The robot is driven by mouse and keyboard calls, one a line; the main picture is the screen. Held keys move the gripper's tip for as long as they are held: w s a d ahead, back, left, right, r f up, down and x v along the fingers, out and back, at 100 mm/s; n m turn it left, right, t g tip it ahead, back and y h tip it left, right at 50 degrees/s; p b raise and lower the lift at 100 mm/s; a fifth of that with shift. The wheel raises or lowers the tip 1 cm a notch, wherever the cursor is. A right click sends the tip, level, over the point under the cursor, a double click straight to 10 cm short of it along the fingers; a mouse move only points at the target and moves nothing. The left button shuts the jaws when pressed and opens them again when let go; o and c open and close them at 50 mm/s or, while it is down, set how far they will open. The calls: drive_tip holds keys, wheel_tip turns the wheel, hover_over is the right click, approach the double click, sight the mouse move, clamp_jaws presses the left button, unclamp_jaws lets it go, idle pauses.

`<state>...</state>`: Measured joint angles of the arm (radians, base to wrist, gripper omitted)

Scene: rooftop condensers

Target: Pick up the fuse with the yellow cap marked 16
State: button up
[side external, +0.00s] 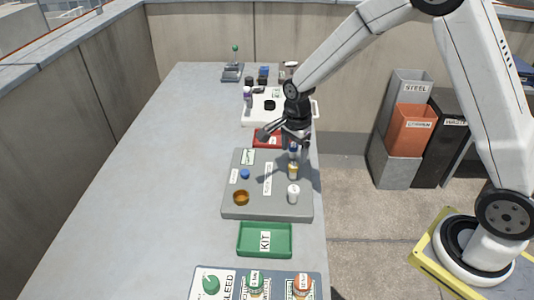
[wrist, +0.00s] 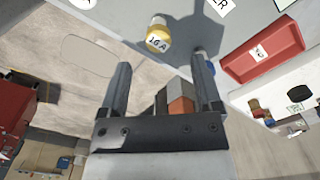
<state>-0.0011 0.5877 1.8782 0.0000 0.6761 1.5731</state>
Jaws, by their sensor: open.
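The fuse with the yellow cap (side external: 293,172) stands on the grey board (side external: 240,212) near its right edge. In the wrist view the same yellow fuse (wrist: 158,38) shows ahead of the fingertips, with "16 A" on its label. My gripper (side external: 285,139) is open and empty, near the far end of the board, by the blue-capped fuse (side external: 293,152). In the wrist view the two fingers of my gripper (wrist: 161,68) are spread wide, with nothing between them. The right finger partly hides a blue thing.
A white-capped fuse (side external: 293,194) stands nearer the camera on the board. An amber piece (side external: 241,198) and a blue piece (side external: 245,174) sit at left. A green KIT tray (side external: 264,253) is in front, a red tray (wrist: 262,60) beyond. The tabletop's left side is clear.

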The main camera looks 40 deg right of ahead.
sight(294, 165)
drive_tip(key=shift+s+f, duration=0.1)
drive_tip(key=shift+f, duration=2.8)
clamp_jaws()
drive_tip(key=shift+r, duration=0.15)
drive_tip(key=shift+r, duration=0.75)
drive_tip(key=s+r, duration=1.1)
drive_tip(key=s, duration=0.3)
drive_tip(key=shift+r, duration=0.15)
